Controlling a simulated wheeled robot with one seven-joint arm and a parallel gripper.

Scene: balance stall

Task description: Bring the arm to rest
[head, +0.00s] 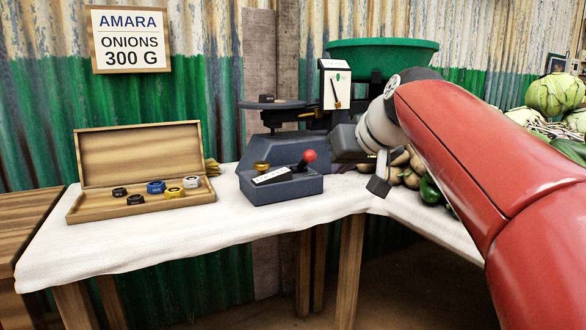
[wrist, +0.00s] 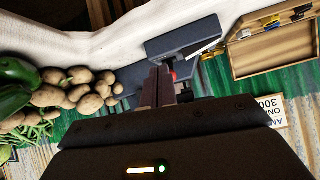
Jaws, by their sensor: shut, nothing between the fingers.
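My red arm (head: 470,150) reaches in from the right in the head view. Its wrist hangs over the table in front of the balance. The fingers of my gripper (wrist: 162,76) show in the wrist view, shut together with nothing between them. In the wrist view the fingers overlap the grey control box with the red knob (wrist: 174,76). Whether they touch it cannot be told. My gripper holds no object.
The balance has a green pan (head: 382,52) and a flat plate (head: 272,104) bearing a dark weight. A grey box (head: 298,186) stands before it. An open wooden case (head: 90,209) holds several weights. Potatoes (wrist: 90,92) and green vegetables lie at the right. The cloth's front (head: 180,245) is clear.

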